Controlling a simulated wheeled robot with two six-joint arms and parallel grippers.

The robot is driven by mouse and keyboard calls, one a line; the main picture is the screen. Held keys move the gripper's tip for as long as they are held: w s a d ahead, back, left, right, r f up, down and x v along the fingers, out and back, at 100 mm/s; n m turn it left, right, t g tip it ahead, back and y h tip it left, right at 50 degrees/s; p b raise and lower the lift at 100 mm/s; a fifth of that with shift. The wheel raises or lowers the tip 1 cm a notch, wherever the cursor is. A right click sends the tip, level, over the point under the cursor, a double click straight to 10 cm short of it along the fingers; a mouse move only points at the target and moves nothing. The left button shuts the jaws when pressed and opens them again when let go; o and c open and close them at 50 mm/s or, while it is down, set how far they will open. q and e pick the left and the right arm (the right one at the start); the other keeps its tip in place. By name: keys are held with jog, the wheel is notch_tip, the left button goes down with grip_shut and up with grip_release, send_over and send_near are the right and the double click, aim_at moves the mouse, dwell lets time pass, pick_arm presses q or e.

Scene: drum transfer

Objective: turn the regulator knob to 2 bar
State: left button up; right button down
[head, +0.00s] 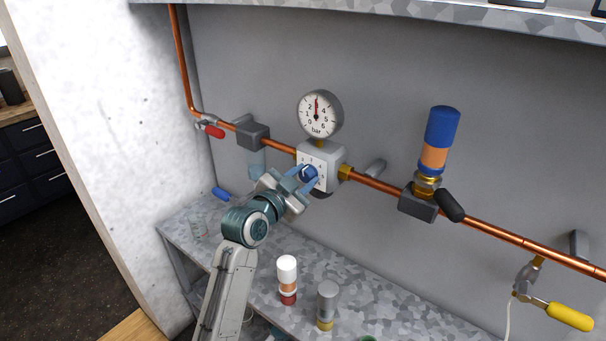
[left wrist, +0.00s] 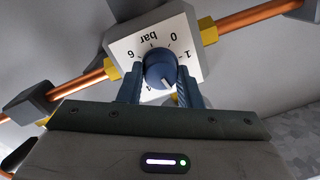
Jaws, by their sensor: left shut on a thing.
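The blue regulator knob (head: 309,172) sits on the front of a pale grey regulator block (head: 329,153) in the copper pipe line. My left gripper (head: 306,179) is shut on the knob, with one finger on each side. In the left wrist view the knob (left wrist: 159,68) lies between the two fingers (left wrist: 158,86), against a white dial plate (left wrist: 186,33) marked bar, 0, 1 and 6, upside down. The fingers and palm hide the plate's lower part. The round pressure gauge (head: 319,114) above has its red needle pointing about straight up, between 2 and 4. My right gripper is out of view.
A red-handled valve (head: 211,129) is left on the pipe. A blue-and-orange cylinder (head: 438,140), a black-handled valve (head: 449,206) and a yellow handle (head: 569,317) are right. A white-capped bottle (head: 287,280) and a grey canister (head: 327,305) stand on the speckled shelf (head: 381,317).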

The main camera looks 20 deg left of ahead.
pick_arm(q)
jog(key=n+p, duration=0.2)
jog(key=n, duration=0.2)
jog(key=shift+r+p, duration=0.15)
jog(key=shift+p, duration=0.2)
jog(key=shift+a+n+p, duration=0.1)
jog(key=shift+n+p, duration=0.55)
jog(key=shift+n, duration=0.45)
jog(key=o, duration=1)
jog(key=shift+c, duration=0.2)
jog(key=shift+s+a+f, duration=0.15)
jog(key=shift+s+f, duration=0.05)
jog(key=shift+s, duration=0.25)
jog(key=b+v, duration=0.3)
jog(key=v, duration=0.6)
jog(key=shift+s+a+r, duration=0.15)
jog(key=shift+s+a, duration=0.05)
jog(key=shift+s, duration=0.15)
